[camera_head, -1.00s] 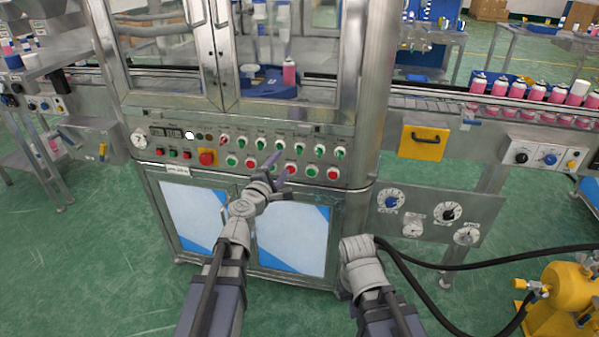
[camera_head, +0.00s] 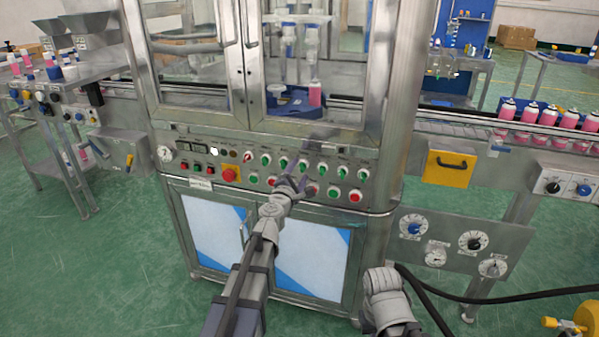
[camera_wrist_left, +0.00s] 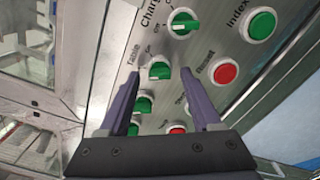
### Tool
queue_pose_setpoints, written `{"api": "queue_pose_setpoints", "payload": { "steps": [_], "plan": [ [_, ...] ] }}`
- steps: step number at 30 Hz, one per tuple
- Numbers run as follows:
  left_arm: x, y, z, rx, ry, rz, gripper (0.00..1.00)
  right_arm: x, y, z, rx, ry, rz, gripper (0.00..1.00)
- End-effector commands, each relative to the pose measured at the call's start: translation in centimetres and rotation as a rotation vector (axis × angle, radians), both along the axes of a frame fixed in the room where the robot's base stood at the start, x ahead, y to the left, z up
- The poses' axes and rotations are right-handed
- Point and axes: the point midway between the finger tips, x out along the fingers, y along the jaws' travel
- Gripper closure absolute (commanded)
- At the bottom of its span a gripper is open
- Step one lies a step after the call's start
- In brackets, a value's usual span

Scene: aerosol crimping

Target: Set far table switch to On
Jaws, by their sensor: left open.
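The control panel (camera_head: 225,187) on the machine front carries a row of turn switches with green knobs. In the left wrist view, a green knob (camera_wrist_left: 160,70) beside a label that seems to read "Table" lies between and beyond my left gripper's fingertips. Its marks are too small to tell its setting. My left gripper (camera_head: 299,178) is open and empty in front of the panel, under the middle of the switch row; it also shows in the left wrist view (camera_wrist_left: 162,85). I cannot tell contact with the knob. My right arm is low at right, its gripper out of sight.
Close neighbours are another green knob (camera_wrist_left: 182,23) above, a red button (camera_wrist_left: 225,72) and a green button (camera_wrist_left: 259,23). A red emergency button (camera_head: 229,174) sits further left on the panel. A yellow plate with a handle (camera_head: 448,168) is to the right.

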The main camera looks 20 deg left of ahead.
Motion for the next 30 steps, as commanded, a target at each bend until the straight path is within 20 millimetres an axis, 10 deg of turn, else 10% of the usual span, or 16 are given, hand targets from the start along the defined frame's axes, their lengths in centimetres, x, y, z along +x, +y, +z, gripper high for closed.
{"api": "queue_pose_setpoints", "payload": {
  "steps": [10,30],
  "plan": [
    [0.79,-0.06,0.0,0.0,0.0,0.0,0.36,0.0,0.0,0.0,0.0,0.0,0.0,1.0],
    [0.76,-0.05,-0.01,0.0,0.0,0.0,1.0,0.0,0.0,-0.01,0.0,0.0,0.0,1.0]
  ]
}}
